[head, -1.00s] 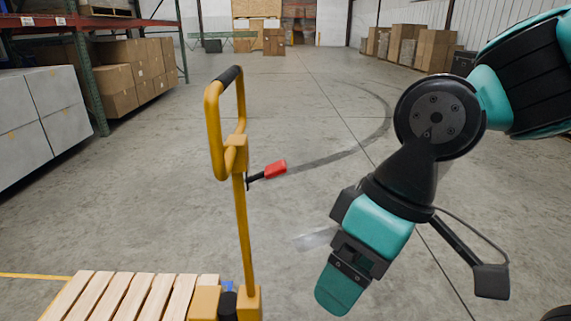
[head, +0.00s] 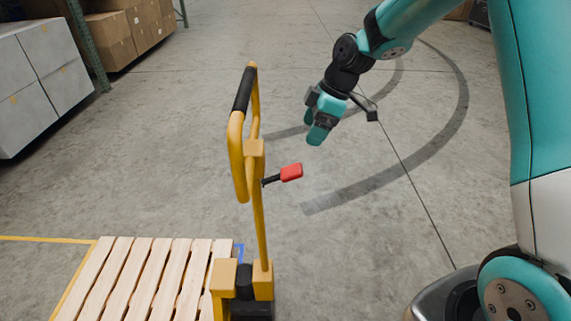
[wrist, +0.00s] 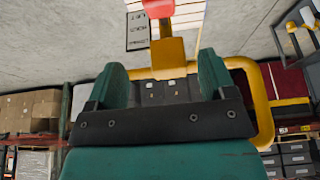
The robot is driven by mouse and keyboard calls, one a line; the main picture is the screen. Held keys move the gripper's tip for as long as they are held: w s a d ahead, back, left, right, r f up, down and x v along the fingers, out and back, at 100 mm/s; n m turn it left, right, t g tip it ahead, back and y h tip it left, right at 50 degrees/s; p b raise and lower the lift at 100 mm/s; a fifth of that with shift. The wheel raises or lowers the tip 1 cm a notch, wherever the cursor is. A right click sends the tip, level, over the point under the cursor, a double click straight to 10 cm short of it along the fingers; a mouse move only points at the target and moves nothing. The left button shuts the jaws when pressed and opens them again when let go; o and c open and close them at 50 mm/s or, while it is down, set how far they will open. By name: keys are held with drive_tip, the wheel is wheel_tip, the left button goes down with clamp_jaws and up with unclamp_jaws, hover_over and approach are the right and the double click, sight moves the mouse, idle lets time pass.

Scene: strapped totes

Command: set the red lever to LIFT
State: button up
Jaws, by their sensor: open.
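The red lever (head: 291,172) sticks out to the right from the yellow pallet truck handle (head: 237,150) on a short black stem. In the wrist view the red lever (wrist: 158,8) is at the top edge, partly cut off. A small label plate (wrist: 138,32) beside it carries upside-down lettering, one word seeming to read LIFT. My gripper (head: 317,132) is up and right of the lever in the head view, apart from it. In the wrist view my gripper (wrist: 160,65) has its two teal fingers spread with nothing between them. The lever's exact setting is unclear.
A wooden pallet (head: 135,280) lies at the lower left beside the truck. Grey boxes (head: 45,75) and cartons (head: 125,35) stand on the left. The concrete floor right of the handle is clear.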

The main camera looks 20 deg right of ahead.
sight(292, 168)
drive_tip(key=p+x, duration=0.3)
drive_tip(key=x, duration=1)
drive_tip(key=shift+w+f, duration=0.1)
drive_tip(key=shift+f, duration=0.3)
drive_tip(key=shift+c, duration=0.4)
